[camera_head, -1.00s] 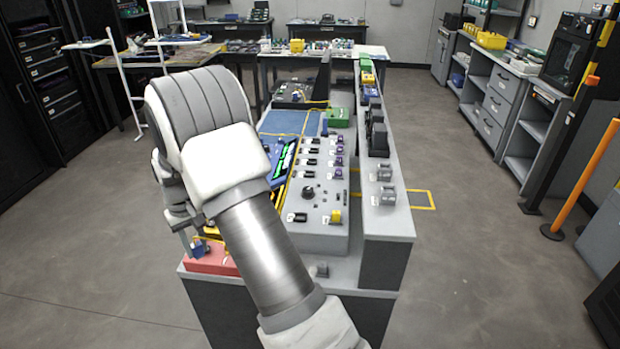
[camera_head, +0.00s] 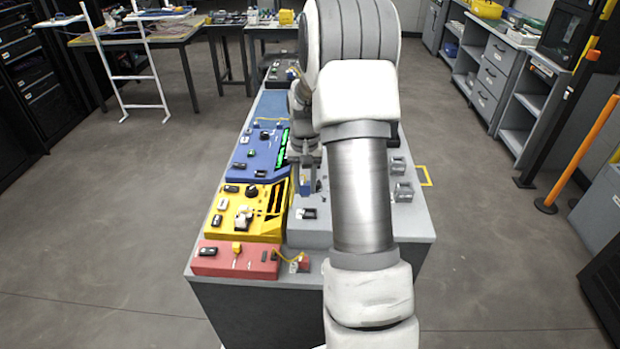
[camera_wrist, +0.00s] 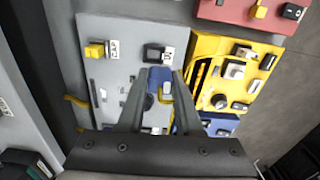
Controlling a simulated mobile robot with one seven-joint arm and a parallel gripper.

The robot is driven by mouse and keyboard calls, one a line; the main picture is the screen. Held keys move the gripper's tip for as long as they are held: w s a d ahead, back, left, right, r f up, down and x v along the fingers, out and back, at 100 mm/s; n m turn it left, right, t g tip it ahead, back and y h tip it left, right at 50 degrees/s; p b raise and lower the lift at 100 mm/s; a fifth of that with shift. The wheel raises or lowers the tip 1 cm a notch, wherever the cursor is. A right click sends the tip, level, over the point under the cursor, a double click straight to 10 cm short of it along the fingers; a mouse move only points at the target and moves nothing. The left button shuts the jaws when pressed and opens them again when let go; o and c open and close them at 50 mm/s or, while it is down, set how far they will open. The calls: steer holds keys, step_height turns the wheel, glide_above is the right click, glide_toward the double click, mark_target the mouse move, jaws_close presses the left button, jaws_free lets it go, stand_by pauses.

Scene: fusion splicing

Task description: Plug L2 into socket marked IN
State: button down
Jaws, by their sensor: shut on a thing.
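My gripper (camera_head: 306,165) points down over the grey panel (camera_head: 320,228), partly hidden behind my arm. It is shut on a small blue plug (camera_head: 305,187). In the wrist view, my gripper (camera_wrist: 158,88) has the blue plug (camera_wrist: 157,82) between its two fingers, with a pale part at its right. I cannot read a mark on the plug. A black socket (camera_wrist: 153,54) with a white label is just beyond the plug. It also shows in the head view (camera_head: 308,213). A yellow plug (camera_wrist: 97,50) sits beside a label to its left. I cannot tell which label reads IN.
A yellow module (camera_head: 262,205), a blue module (camera_head: 257,155) and a red module (camera_head: 225,261) stand left of the grey panel. A yellow cable runs from the red module to a small red piece (camera_head: 303,263). Grey blocks (camera_head: 403,191) stand to the right.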

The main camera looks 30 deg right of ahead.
steer(key=shift+s+d, duration=0.35)
steer(key=shift+d, duration=0.2)
steer(key=shift+f+b, duration=2.15)
steer(key=shift+f, duration=0.9)
steer(key=shift+a+f+b, duration=0.1)
steer(key=shift+f+b, duration=0.3)
steer(key=shift+f, duration=0.15)
steer(key=c, duration=0.5)
jaws_free()
step_height(320, 180, up, 17)
steer(key=shift+r+p, duration=0.1)
steer(key=shift+p, duration=0.6)
steer(key=shift+r, duration=0.15)
